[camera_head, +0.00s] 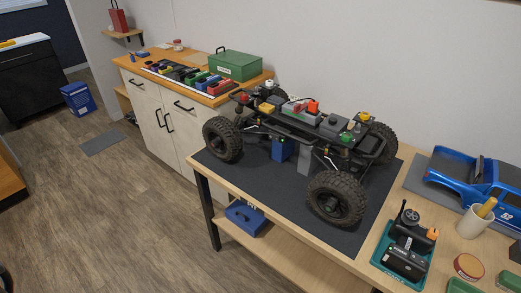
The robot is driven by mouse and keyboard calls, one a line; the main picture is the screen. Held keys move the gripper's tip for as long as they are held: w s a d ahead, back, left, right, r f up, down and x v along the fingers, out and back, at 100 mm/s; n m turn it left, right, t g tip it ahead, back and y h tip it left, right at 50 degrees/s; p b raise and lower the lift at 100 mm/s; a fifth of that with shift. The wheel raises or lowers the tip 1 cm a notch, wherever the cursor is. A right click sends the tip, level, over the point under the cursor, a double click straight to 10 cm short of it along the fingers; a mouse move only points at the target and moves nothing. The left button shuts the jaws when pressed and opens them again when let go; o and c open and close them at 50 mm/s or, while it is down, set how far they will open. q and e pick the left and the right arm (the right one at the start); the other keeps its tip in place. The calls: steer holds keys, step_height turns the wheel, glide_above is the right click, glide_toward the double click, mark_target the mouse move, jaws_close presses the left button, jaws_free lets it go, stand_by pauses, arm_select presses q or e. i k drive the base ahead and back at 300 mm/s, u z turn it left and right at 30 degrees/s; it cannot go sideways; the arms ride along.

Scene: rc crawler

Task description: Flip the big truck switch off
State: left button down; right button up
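The big truck (300,135) is a bare crawler chassis with large black tyres. It stands on a dark mat (262,193) on the wooden workbench. Yellow, green and red caps show at the corners. I cannot tell which of these parts is the switch or how it is set. Neither of my grippers shows in this view.
A blue truck body (470,182) lies on the bench at right. A teal tray (382,257) with a black controller and a cup (473,222) stand at the front right. A counter with a green box (235,65) is behind left. The floor at left is mostly clear.

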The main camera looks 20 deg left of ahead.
mark_target(272, 136)
steer(key=k, duration=0.45)
steer(key=u, duration=0.5)
steer(key=i, duration=1.15)
steer(key=z, duration=0.3)
